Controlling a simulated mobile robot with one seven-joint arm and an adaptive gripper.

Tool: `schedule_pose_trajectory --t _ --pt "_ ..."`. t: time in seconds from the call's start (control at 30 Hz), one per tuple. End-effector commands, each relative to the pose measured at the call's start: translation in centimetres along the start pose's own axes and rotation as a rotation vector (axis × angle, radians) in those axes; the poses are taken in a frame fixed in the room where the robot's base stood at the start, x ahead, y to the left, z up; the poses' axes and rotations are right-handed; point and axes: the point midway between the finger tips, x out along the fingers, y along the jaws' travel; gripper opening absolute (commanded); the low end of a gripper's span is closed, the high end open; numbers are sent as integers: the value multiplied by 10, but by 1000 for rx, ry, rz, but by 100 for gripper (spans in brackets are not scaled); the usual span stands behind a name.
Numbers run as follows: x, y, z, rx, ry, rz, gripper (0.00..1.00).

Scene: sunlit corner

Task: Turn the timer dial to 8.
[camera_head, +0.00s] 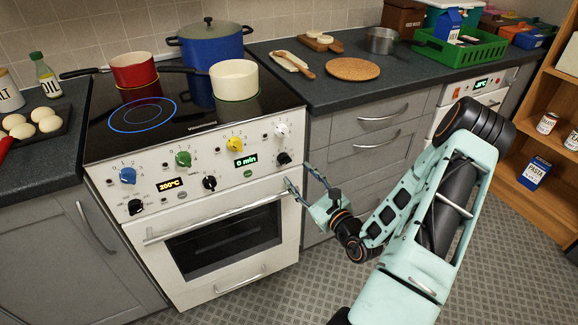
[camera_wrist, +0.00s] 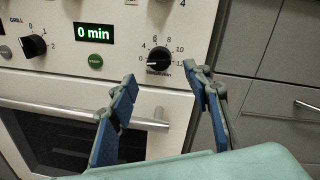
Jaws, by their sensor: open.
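The timer dial is a small black knob at the right end of the stove's control panel, in the head view (camera_head: 283,158) and in the wrist view (camera_wrist: 159,55). It has a printed scale from 0 to 12. The green timer display reads "0 min" in the head view (camera_head: 245,162) and the wrist view (camera_wrist: 94,33). My gripper is open and empty in front of the panel, in the head view (camera_head: 298,177) and the wrist view (camera_wrist: 164,80). In the wrist view its fingertips lie below the dial and to either side, apart from it.
A green button (camera_wrist: 95,61) and the black grill knob (camera_wrist: 33,46) lie left of the dial. The oven door handle (camera_head: 215,218) runs below the panel. A white pot (camera_head: 234,80) stands on the cooktop above. Grey drawers (camera_head: 372,150) stand to the right.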

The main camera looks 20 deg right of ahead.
Motion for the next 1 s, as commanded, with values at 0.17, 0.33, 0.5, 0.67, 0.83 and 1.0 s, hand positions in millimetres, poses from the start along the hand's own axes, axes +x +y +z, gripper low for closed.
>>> schedule_pose_trajectory --t 0.17,0.33,0.5,0.67,0.83,1.0 --pt "35 1 0 -2 -3 1 45" --pt "58 1 0 -1 -2 2 45" --pt "67 0 0 0 -1 1 45" --pt "68 0 0 0 0 1 45" --pt "68 0 0 0 0 1 37" --pt "68 0 0 -1 0 1 19"
